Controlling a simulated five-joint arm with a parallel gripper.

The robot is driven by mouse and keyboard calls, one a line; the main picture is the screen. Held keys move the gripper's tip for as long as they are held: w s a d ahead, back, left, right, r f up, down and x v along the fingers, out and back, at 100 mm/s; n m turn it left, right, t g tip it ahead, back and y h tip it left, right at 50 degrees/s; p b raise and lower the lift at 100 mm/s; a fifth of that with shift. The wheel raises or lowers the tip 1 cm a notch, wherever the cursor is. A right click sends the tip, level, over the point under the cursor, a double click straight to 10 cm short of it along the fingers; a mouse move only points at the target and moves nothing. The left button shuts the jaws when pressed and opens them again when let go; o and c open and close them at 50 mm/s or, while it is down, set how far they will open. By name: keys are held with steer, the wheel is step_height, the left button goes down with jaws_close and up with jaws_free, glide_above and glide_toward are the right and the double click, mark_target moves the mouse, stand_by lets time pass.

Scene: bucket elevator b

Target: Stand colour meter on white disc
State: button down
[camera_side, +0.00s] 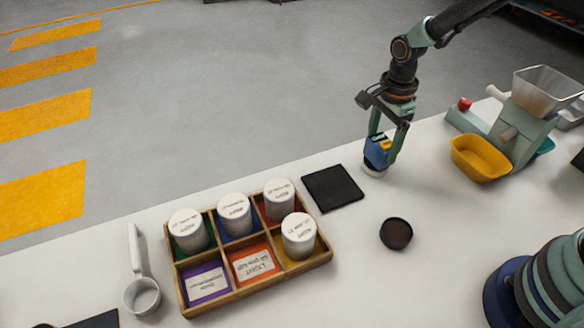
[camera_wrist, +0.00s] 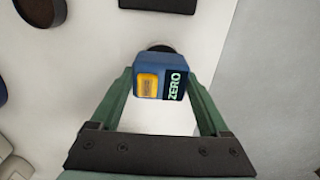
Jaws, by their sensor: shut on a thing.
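The colour meter (camera_side: 377,153) is a small blue block with a yellow button, held between the fingers of my gripper (camera_side: 380,158). In the wrist view the colour meter (camera_wrist: 160,76) shows its yellow button and a dark display reading ZERO. My gripper (camera_wrist: 160,88) is shut on it from both sides. A white disc (camera_side: 374,172) shows directly under the meter in the side view. The meter hides most of it, and I cannot tell whether the two touch. The meter looks roughly upright, slightly tilted in the side view.
A black square pad (camera_side: 333,188) lies left of the meter, and a dark round dish (camera_side: 396,234) lies in front. A wooden tray (camera_side: 256,289) holds several white-lidded jars. A machine with a yellow bin (camera_side: 480,158) stands to the right. A metal scoop (camera_side: 142,295) lies far left.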

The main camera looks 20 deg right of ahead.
steer(key=shift+f, duration=0.1)
jaws_free()
step_height(320, 180, up, 11)
steer(key=s+d+r+n+t, duration=0.2)
steer(key=s+d+r+n, duration=0.1)
steer(key=n, duration=0.6)
steer(key=s+d+r+n+t, duration=0.2)
steer(key=s+r+n+t, duration=0.1)
steer(key=s+r+n, duration=0.3)
steer(key=shift+s+d+n+t, duration=0.3)
steer(key=shift+s+d+n, duration=0.1)
steer(key=shift+s+n, duration=1)
steer(key=shift+w+r, duration=0.1)
